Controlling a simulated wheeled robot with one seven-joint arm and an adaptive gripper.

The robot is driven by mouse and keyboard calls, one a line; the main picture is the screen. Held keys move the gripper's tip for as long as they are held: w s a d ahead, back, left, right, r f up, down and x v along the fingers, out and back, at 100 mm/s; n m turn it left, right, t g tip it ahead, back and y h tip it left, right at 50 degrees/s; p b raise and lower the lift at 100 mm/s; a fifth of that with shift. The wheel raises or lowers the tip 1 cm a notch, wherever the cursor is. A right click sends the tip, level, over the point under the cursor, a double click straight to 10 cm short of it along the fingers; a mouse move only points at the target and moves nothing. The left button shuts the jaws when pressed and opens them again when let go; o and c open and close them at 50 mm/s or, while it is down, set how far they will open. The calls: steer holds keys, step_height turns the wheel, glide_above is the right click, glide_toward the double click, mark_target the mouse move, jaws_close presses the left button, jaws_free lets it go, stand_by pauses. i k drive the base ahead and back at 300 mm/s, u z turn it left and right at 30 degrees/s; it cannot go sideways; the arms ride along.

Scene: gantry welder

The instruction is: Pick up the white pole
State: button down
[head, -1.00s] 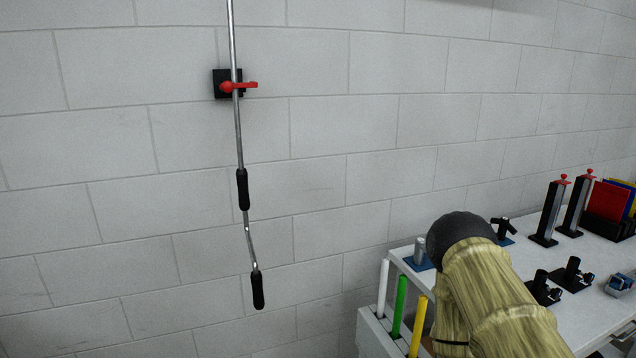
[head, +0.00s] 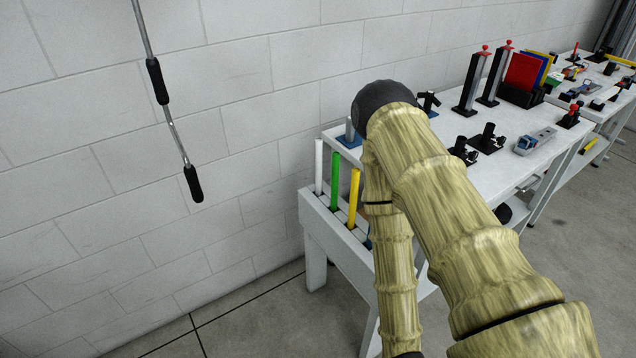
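The white pole (head: 319,167) stands upright in a slot of a white rack (head: 343,232) at the near left end of the workbench. It is the leftmost of a row, with a green pole (head: 334,181) and a yellow pole (head: 354,198) beside it. Their lower ends are hidden in the rack. My arm, in a tan cover, reaches across the right of the rack and folds downward. My gripper is not in view, so I cannot see its fingers or what it holds.
The white workbench (head: 480,165) carries black clamps (head: 487,137), two tall black posts with red tops, and a holder with coloured plates (head: 526,75). A metal crank with black grips (head: 176,130) hangs by the wall at left. The floor (head: 235,320) before the rack is clear.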

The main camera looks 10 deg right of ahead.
mark_target(318, 140)
steer(key=z, duration=1.15)
steer(key=k, duration=1.1)
steer(key=u, duration=1.55)
steer(key=i, duration=1.45)
steer(key=z, duration=0.9)
steer(key=i, duration=0.6)
steer(key=z, duration=0.6)
